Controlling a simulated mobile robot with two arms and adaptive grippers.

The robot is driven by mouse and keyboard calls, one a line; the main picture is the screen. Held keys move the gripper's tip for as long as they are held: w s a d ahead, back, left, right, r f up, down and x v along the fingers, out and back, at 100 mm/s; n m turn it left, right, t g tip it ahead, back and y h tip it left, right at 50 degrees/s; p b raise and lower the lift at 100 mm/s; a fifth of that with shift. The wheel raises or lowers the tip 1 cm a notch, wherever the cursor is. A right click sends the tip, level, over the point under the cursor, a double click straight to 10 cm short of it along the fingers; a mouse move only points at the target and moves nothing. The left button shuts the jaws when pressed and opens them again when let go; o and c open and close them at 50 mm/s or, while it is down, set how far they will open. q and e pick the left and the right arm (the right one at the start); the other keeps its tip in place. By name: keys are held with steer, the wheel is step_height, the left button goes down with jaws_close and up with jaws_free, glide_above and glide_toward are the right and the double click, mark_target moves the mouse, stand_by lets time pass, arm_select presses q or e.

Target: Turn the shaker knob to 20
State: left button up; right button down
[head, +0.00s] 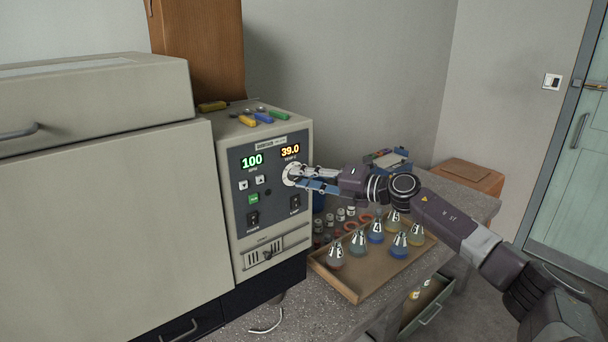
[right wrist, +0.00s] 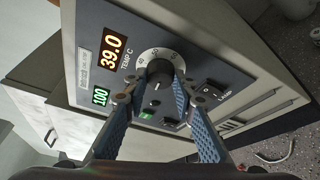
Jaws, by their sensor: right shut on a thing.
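The shaker (head: 270,220) is a beige cabinet with a dark control panel. Its displays read green 100 RPM (head: 252,161) and amber 39.0 TEMP C (head: 290,150). The knob (right wrist: 158,70) is dark and sits on a pale round dial with marks, beside the temperature display in the right wrist view. My right gripper (head: 300,178) reaches the panel from the right, with its blue-padded fingers shut on the knob. In the right wrist view the fingertips (right wrist: 158,88) lie on either side of the knob; its pointer and most dial numbers cannot be read clearly. My left gripper is out of view.
A wooden tray (head: 352,292) of several flasks stands on the bench below my right arm, with small vials behind it. Screwdrivers (head: 262,118) lie on top of the shaker. A lamp switch (right wrist: 212,90) is close to the knob. An open drawer (head: 428,305) is below.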

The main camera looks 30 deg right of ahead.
steer(key=shift+f+n, duration=0.1)
steer(key=shift+n, duration=0.2)
steer(key=c, duration=1.6)
jaws_free()
steer(key=v, duration=1.2)
